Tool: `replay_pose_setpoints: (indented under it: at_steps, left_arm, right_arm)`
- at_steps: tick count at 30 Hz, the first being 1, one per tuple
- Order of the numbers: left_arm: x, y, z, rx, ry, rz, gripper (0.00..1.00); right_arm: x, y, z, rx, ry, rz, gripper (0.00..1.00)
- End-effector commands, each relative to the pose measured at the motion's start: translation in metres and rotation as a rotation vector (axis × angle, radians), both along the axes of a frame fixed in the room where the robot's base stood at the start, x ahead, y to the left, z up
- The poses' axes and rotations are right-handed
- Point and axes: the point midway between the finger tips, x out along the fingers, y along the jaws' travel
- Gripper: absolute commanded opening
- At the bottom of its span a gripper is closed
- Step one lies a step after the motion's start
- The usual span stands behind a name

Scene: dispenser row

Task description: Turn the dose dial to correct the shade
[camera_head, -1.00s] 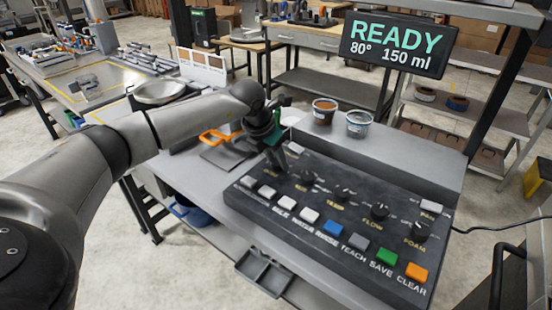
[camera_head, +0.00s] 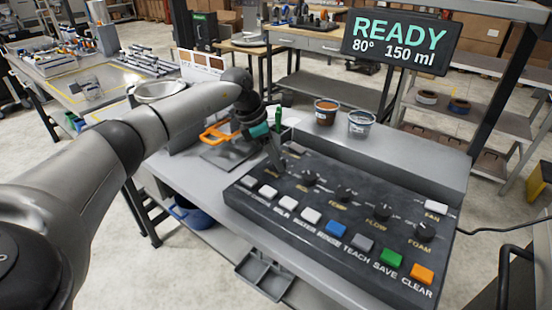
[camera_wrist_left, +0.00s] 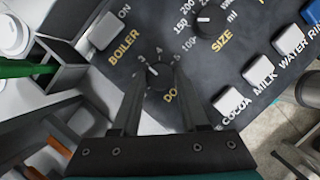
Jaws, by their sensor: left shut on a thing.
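The dose dial (camera_wrist_left: 158,72) is a round black knob with a pale pointer mark, on the dark console (camera_head: 330,215). Numbers including 3, 4 and 5 ring it, and its label is partly hidden by a finger. My left gripper (camera_head: 276,162) reaches down to the dial at the console's far left. In the left wrist view its two fingers (camera_wrist_left: 158,78) stand on either side of the knob, closed on it. The display (camera_head: 400,42) reads READY, 80° and 150 ml. A card with brown shade swatches (camera_head: 201,64) stands behind my forearm. My right gripper is out of view.
More black dials run rightward along the console, including the flow dial (camera_head: 382,212) and foam dial (camera_head: 425,231). Several coloured buttons line its front. A cup with brown contents (camera_head: 326,110) and a second cup (camera_head: 360,123) stand on the ledge behind. An orange-handled item (camera_head: 216,134) lies left.

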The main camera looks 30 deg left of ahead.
Motion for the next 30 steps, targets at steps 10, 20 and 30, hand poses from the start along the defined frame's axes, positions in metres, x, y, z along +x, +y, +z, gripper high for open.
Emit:
replay_pose_setpoints:
  at_steps: [10,20,30]
  left_arm:
    - [0.0008,0.0005,0.0008,0.001,-0.002,-0.039,0.00]
    - [0.0007,0.0005,0.0008,0.002,-0.002,-0.038,0.53]
    - [0.0004,0.0005,0.0002,0.002,0.000,-0.037,0.74]
  right_arm:
    - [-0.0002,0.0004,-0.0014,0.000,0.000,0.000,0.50]
    - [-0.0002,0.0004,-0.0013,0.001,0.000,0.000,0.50]
    - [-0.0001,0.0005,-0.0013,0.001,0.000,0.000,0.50]
